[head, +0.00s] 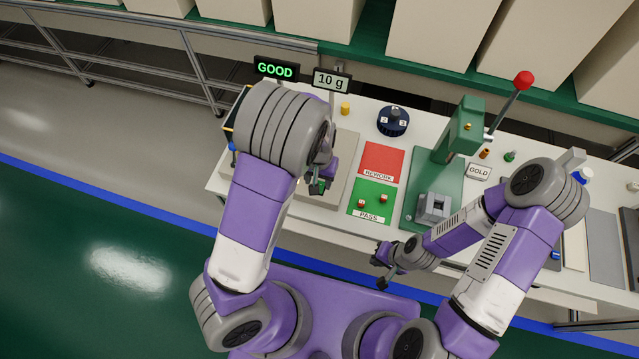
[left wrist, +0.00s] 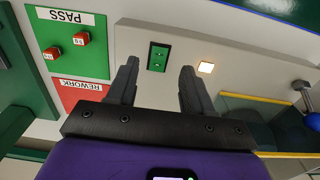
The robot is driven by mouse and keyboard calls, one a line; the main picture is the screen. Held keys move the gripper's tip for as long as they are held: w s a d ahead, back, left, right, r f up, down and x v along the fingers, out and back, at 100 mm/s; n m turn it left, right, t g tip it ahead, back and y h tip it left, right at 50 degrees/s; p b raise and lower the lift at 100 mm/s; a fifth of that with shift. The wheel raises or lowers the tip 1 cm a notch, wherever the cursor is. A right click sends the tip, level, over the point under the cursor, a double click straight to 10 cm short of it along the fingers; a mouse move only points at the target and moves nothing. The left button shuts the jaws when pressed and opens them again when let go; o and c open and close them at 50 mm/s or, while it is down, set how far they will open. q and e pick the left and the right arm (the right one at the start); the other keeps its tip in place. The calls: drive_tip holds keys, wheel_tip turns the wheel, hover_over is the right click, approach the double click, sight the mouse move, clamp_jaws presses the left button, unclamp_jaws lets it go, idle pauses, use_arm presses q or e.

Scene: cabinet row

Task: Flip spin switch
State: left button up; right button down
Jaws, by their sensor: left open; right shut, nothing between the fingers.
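A small green plate with two dark round spots (left wrist: 158,56) is set in the pale panel in the left wrist view. It may be the spin switch; no label for it is readable. My left gripper (left wrist: 160,64) is open, its fingers either side of the plate in the picture, with nothing between them. In the head view my left arm hides much of this panel, and my left gripper (head: 320,180) shows only partly. My right gripper (head: 381,265) is shut and empty near the bench's front edge.
A red REWORK mat (head: 382,160) and a green PASS mat (head: 372,192) with small red cubes lie right of the panel. A blue numbered dial (head: 393,121), green press (head: 462,135) and GOOD sign (head: 275,68) stand on the white bench. A blue ball-like part (left wrist: 312,118) is at the wrist view's right edge.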

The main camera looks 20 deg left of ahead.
use_arm(q)
wheel_tip(320, 180, down, 5)
drive_tip(key=shift+f+b, duration=0.15)
drive_tip(key=shift+b, duration=0.4)
